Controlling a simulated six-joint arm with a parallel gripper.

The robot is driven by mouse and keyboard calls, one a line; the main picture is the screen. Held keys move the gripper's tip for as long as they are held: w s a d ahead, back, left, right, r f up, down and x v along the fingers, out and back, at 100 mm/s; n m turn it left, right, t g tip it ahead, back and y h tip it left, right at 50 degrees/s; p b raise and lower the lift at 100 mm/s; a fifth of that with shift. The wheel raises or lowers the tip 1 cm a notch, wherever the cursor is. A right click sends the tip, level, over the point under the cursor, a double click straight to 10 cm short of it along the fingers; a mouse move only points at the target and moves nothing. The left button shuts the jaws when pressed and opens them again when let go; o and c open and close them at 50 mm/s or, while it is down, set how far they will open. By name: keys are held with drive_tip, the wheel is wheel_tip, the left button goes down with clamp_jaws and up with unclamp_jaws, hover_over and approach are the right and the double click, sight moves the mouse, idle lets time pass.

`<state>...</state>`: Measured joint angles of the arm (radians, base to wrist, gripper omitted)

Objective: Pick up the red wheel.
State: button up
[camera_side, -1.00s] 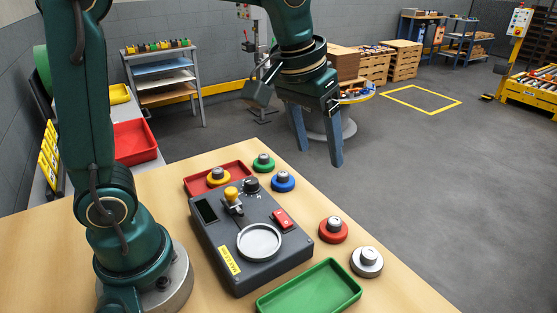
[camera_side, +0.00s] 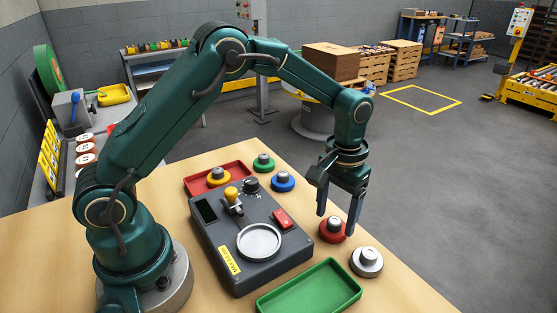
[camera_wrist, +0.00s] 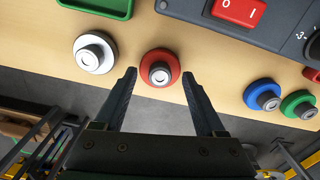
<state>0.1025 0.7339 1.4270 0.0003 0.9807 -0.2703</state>
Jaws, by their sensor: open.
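The red wheel (camera_side: 332,231) is a red disc with a grey metal hub, lying on the wooden table near its right edge. In the wrist view the red wheel (camera_wrist: 160,67) shows whole, ahead of the fingertips and between their lines. My gripper (camera_side: 337,224) is open and points down at the red wheel. In the side view its fingers overlap part of the wheel; I cannot tell their exact height above it. In the wrist view my gripper (camera_wrist: 158,75) has nothing between its fingers.
A silver wheel (camera_side: 366,262) lies beside the red one. Blue (camera_side: 283,181), green (camera_side: 263,162) and yellow (camera_side: 219,177) wheels lie farther back, the yellow one in a red tray (camera_side: 238,169). A grey device (camera_side: 215,242) and a green tray (camera_side: 310,289) stand to the left.

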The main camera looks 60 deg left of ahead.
sight(333, 219)
drive_tip(key=shift+f, duration=0.35)
clamp_jaws()
drive_tip(key=shift+r, duration=0.15)
drive_tip(key=shift+r, duration=0.3)
drive_tip(key=r, duration=0.3)
drive_tip(key=shift+a+r, duration=0.25)
drive_tip(key=shift+r, duration=0.15)
drive_tip(key=s+a+r, duration=0.3)
drive_tip(key=a+r, duration=0.3)
drive_tip(key=a, duration=0.4)
drive_tip(key=shift+s+a+r, duration=0.2)
drive_tip(key=shift+s+a, duration=0.1)
drive_tip(key=shift+s, duration=0.05)
